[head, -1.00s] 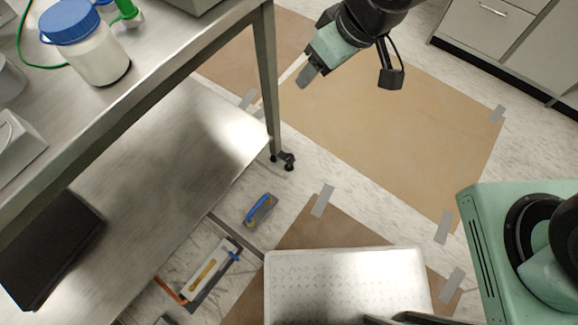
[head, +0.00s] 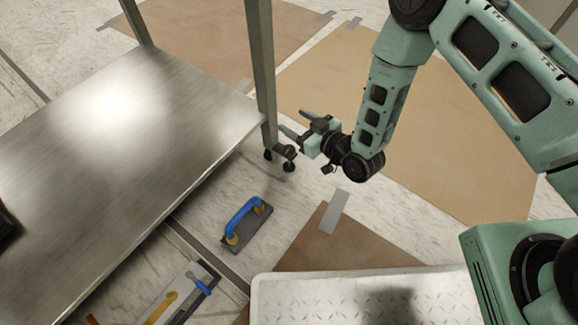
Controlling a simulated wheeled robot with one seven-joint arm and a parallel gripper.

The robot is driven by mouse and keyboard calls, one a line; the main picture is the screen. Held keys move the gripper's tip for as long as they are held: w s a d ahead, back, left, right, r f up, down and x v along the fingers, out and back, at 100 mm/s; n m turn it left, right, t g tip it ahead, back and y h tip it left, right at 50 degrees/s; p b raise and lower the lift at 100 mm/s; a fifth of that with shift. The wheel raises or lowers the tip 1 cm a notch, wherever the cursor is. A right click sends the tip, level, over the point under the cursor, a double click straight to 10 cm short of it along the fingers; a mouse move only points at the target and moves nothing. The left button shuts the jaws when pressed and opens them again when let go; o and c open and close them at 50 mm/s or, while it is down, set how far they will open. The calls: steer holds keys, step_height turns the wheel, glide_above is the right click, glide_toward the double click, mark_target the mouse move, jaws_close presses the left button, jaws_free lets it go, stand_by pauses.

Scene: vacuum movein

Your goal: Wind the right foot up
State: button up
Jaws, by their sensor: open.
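The steel bench leg (head: 262,70) at the right corner of the bench comes down to a black foot (head: 282,156) on the floor. The foot has a wheel-like part on each side. My gripper (head: 294,121) is open and empty. Its fingers point left toward the lower end of the leg, slightly above and right of the foot in the picture. I cannot tell whether a finger touches the leg. The wrist hides none of the foot's lower part. The foot's upper part is partly hidden by the leg end and the fingers.
A steel lower shelf (head: 130,140) lies left of the leg. A white tread-plate platform (head: 300,302) is at the bottom. Taped brown sheets (head: 440,150) cover floor at right.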

step_height(320, 180, down, 10)
steer(key=s+d+t+b, duration=0.2)
steer(key=s+d+b, duration=0.1)
steer(key=b, duration=0.8)
glide_toward(294, 156)
steer(key=shift+m+y, duration=0.3)
steer(key=shift+y, duration=0.1)
steer(key=x, duration=0.4)
steer(key=shift+w+a+f, duration=0.15)
steer(key=shift+w+f, duration=0.25)
steer(key=b+x, duration=0.1)
steer(key=x, duration=0.1)
steer(key=b+x, duration=0.1)
steer(key=x, duration=0.1)
steer(key=b+x, duration=0.1)
steer(key=x, duration=0.1)
steer(key=shift+r, duration=0.35)
steer(key=shift+w+a+r+b, duration=0.2)
steer(key=shift+w+a+b, duration=0.25)
steer(key=shift+w+b, duration=0.05)
steer(key=c, duration=1)
